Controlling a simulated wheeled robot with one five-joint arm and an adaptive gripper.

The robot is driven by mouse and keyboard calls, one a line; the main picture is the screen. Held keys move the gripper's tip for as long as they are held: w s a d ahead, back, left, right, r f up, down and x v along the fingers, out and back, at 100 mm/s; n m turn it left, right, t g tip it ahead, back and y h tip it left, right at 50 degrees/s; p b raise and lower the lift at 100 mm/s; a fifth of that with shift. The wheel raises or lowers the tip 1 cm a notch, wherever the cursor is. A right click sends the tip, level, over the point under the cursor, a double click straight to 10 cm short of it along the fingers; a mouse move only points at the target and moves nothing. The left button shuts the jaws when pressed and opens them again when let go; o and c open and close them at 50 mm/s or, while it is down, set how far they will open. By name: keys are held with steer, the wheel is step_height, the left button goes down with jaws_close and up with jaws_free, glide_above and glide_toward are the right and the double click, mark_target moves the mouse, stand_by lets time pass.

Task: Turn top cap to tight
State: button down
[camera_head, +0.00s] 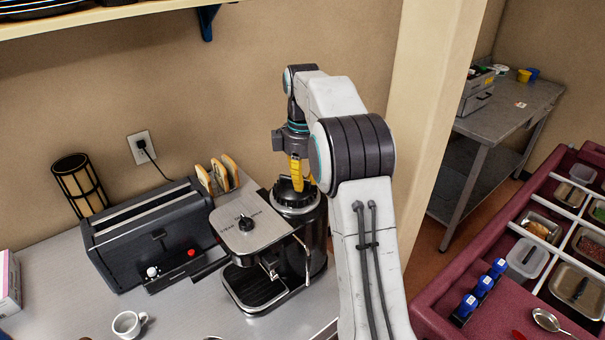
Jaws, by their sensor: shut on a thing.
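A black and steel coffee machine (243,232) stands on the steel counter. Its round black top cap (293,193) sits on the dark cylinder at the machine's right rear. My gripper (297,178) points straight down with yellow fingers and is shut on the top cap. The fingertips and part of the cap's right side are hard to make out behind my arm. Any marking for tight on the cap is too small to read.
A black toaster (150,232) stands left of the machine, with toast slices (222,172) in a rack behind. A white cup (128,324) is at the front left. A cream pillar (432,110) rises close to the right of my arm. A maroon food station (480,310) is at the right.

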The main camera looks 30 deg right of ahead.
steer(key=m, duration=0.5)
steer(key=shift+s+a+f+m+p, duration=0.1)
steer(key=shift+s+a+m+p, duration=0.2)
steer(key=shift+s+a+p, duration=0.1)
stand_by(0.4)
steer(key=c, duration=1.1)
jaws_free()
steer(key=shift+r, duration=0.2)
step_height(320, 180, up, 12)
steer(key=shift+f, duration=0.2)
